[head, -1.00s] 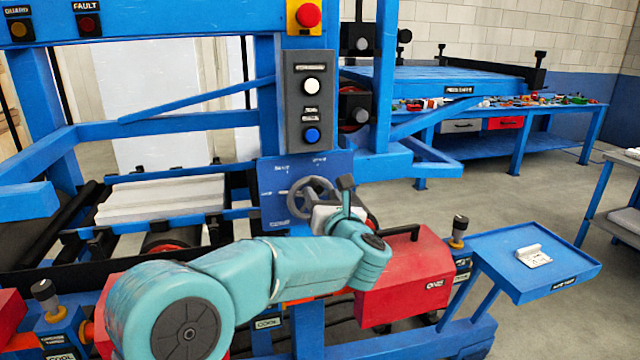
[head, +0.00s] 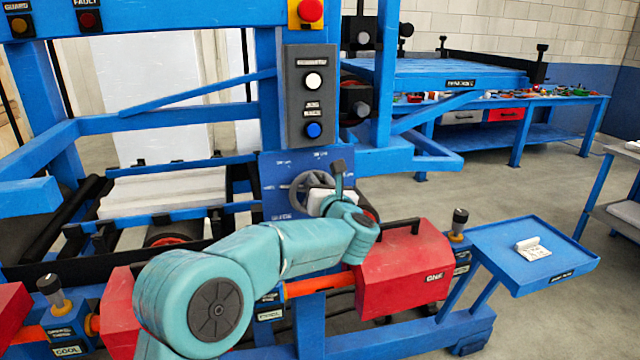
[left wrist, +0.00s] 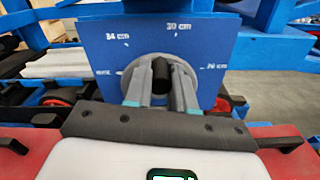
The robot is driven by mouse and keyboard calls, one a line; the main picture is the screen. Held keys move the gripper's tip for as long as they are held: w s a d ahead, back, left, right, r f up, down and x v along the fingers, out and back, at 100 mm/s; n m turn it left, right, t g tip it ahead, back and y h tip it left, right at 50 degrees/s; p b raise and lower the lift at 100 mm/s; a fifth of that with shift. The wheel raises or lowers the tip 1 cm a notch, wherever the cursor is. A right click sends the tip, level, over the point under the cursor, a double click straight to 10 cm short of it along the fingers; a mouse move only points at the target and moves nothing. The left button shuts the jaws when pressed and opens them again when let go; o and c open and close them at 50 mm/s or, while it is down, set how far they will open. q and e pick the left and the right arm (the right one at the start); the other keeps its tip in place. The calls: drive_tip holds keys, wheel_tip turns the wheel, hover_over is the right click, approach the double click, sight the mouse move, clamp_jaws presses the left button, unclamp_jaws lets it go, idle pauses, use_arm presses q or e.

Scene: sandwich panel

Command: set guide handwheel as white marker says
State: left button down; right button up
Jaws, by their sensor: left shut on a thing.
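The guide handwheel (head: 303,190) is a grey wheel on a blue dial plate (head: 280,168). In the left wrist view the plate (left wrist: 100,60) carries white marks; I read 34 cm on the left, 30 cm at the top and probably 26 cm on the right. My left gripper (left wrist: 160,88) is shut on the wheel's black knob (left wrist: 160,75), with a finger on either side. The fingers hide part of the handwheel (left wrist: 150,62). In the head view my left gripper (head: 320,200) is at the wheel, partly behind my wrist. A white marker is not clearly identifiable. My right gripper is out of view.
A red box with a handle (head: 405,275) stands right of my arm. A blue tray (head: 490,245) holds a small white block (head: 533,249). A grey button box (head: 312,100) hangs above the plate. White panels (head: 165,195) lie on the left frame.

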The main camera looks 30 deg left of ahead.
use_arm(q)
drive_tip(key=shift+w+d+m, duration=0.1)
drive_tip(key=shift+m, duration=0.2)
drive_tip(key=w+d+f+m+p, duration=0.25)
drive_tip(key=w+f+m, duration=0.2)
drive_tip(key=m, duration=1.15)
drive_tip(key=s+a+f+m+p, duration=0.1)
drive_tip(key=s+f+m+p, duration=0.2)
drive_tip(key=m, duration=1.2)
drive_tip(key=shift+s+a+f+m, duration=0.4)
drive_tip(key=shift+f, duration=1.1)
